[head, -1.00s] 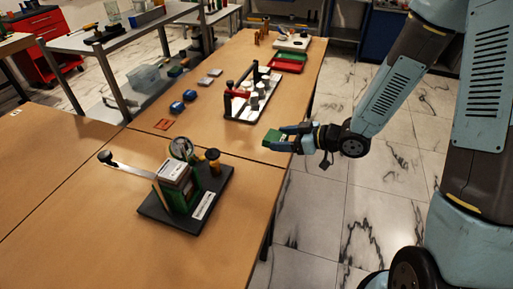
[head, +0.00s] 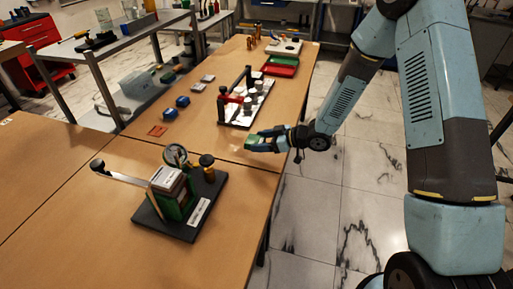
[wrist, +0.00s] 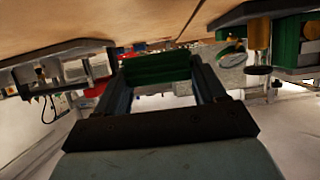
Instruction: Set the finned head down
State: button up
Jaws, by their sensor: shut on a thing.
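The finned head, a green ridged block (head: 255,143), is held at the tip of my gripper (head: 262,141), over the right edge of the wooden table (head: 225,165). In the wrist view the finned head (wrist: 157,68) spans between the two dark fingers of my gripper (wrist: 160,80), which are shut on it. The head view is too small to show whether its underside touches the table or hangs just above it.
A gauge stand on a black base (head: 180,215) stands nearer, at left. A white tray with a black-and-red frame (head: 240,112) stands behind the gripper. Blue pieces (head: 176,106), an orange square (head: 157,130) and red and green trays (head: 281,66) lie farther off. Table between tray and stand is clear.

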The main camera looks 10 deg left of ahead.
aim_at(260, 154)
jog(key=shift+w+a+f, duration=0.2)
jog(key=shift+w+f, duration=0.15)
jog(key=shift+f, duration=0.1)
jog(key=shift+w+a+f, duration=0.15)
jog(key=shift+w+f, duration=0.2)
jog(key=shift+f, duration=1.5)
jog(key=shift+f, duration=0.1)
jog(key=o, duration=1.2)
